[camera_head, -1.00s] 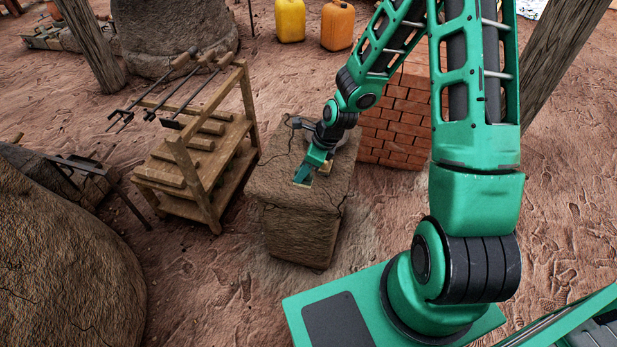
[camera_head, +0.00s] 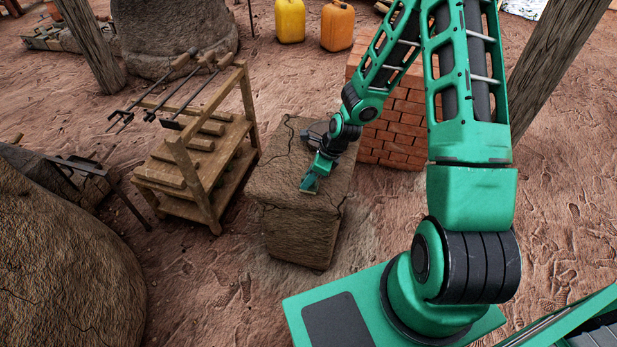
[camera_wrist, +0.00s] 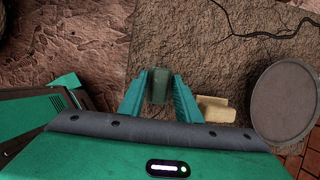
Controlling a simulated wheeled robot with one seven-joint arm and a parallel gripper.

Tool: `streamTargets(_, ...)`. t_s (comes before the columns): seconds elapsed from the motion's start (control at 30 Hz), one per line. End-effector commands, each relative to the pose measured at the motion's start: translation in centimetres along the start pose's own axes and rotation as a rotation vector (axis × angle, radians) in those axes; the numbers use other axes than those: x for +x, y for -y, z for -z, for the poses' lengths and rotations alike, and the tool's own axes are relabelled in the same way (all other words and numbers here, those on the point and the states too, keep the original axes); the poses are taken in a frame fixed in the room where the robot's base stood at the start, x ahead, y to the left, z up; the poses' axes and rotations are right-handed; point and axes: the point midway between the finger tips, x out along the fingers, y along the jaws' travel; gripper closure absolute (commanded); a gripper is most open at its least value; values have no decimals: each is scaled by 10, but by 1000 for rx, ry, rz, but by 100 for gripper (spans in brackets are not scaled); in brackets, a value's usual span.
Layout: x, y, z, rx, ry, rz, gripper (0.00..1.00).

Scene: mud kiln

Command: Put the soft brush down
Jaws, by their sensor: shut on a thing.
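My gripper (camera_head: 311,184) is low over the top of the cracked mud block (camera_head: 284,165). In the wrist view my gripper's two green fingers (camera_wrist: 160,88) are on either side of a small dark grey-green piece (camera_wrist: 158,86), which I take to be part of the soft brush. Its bristles cannot be made out, and its lower part is hidden by the gripper body. I cannot tell whether it touches the block top. In the head view the held thing is too small to tell.
On the block top, a pale yellowish piece (camera_wrist: 215,109) lies right of the fingers, beside a round grey disc (camera_wrist: 284,101). A wooden rack (camera_head: 205,165) with tools stands left of the block. A brick stack (camera_head: 398,125) stands behind it on the right.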

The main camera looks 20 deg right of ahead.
Motion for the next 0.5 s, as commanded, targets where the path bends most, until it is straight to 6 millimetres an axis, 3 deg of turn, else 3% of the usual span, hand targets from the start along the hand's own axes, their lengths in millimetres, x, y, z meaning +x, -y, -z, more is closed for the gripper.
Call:
streamTargets(0.03,2,0,1,0,0,-1,87)
streamTargets(0.07,2,0,0,0,0,-1,65)
streamTargets(0.13,1,0,0,0,0,0,51)
streamTargets(0.5,2,0,1,1,0,-1,51)
